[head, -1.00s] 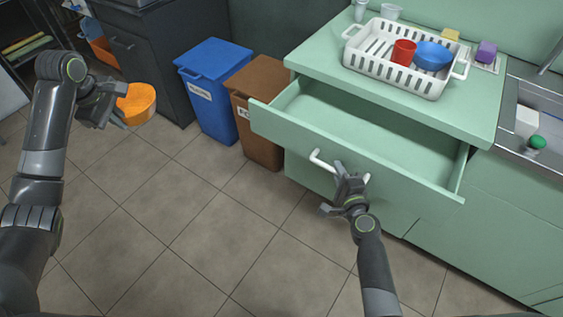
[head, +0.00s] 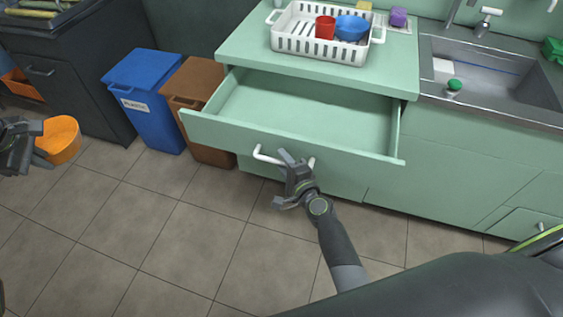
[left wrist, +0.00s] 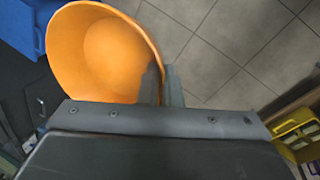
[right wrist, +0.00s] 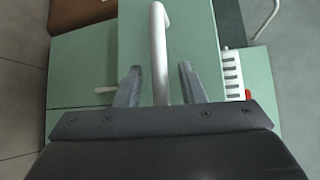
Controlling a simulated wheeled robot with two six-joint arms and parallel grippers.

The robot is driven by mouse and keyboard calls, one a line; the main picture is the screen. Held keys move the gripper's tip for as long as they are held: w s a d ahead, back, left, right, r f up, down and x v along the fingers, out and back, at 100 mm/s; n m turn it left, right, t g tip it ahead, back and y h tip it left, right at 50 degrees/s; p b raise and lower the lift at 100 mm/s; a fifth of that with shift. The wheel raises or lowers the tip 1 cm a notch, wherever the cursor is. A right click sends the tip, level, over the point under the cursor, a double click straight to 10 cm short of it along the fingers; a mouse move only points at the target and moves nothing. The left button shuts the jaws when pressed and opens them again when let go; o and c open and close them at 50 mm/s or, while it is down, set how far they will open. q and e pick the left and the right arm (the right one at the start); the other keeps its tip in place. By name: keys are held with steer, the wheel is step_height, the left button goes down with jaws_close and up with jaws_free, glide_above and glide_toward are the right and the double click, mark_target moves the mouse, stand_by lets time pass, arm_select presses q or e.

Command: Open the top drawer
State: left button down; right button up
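The top drawer (head: 290,142) of the green cabinet is pulled well out, and its empty inside shows. Its white bar handle (head: 268,157) is on the drawer front and also shows in the right wrist view (right wrist: 158,50). My right gripper (head: 286,178) is at the handle. In the right wrist view its two fingers stand apart on either side of the bar, with gaps to both sides. My left gripper (left wrist: 164,85) is shut on the wall of an orange bucket (left wrist: 105,50), held at the left edge of the head view (head: 60,138).
A blue bin (head: 150,100) and a brown bin (head: 195,85) stand left of the drawer. A white basket (head: 318,45) with a red cup and blue bowl is on the counter. A sink (head: 490,75) is at right. The tiled floor in front is clear.

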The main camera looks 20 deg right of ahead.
arm_select(q)
steer(key=shift+f+b, duration=0.5)
arm_select(e)
steer(key=v, duration=1.2)
